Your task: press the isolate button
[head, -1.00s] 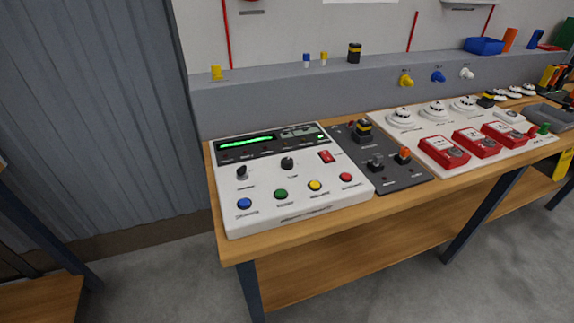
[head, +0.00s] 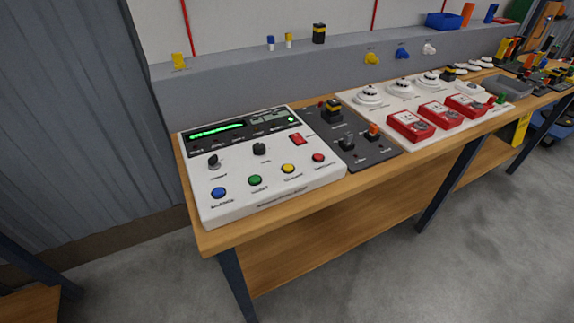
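A white control panel (head: 215,171) lies on the wooden bench at centre left. Along its front edge is a row of round buttons: blue (head: 219,193), green (head: 255,180), yellow (head: 288,168) and red (head: 318,157). The small labels by them are too blurred to tell which one is isolate. Behind the row are two black knobs (head: 213,160) and a red rocker switch (head: 297,139). A green lit display (head: 217,130) is at the back of the panel. Neither of my grippers is in view, and nothing touches the panel.
A dark switch plate (head: 375,153) adjoins the panel on its right. Beyond it is a white board with red call points (head: 409,125) and white detectors (head: 368,94). A grey ledge (head: 240,85) runs behind, with small blocks on it. Floor in front of the bench is clear.

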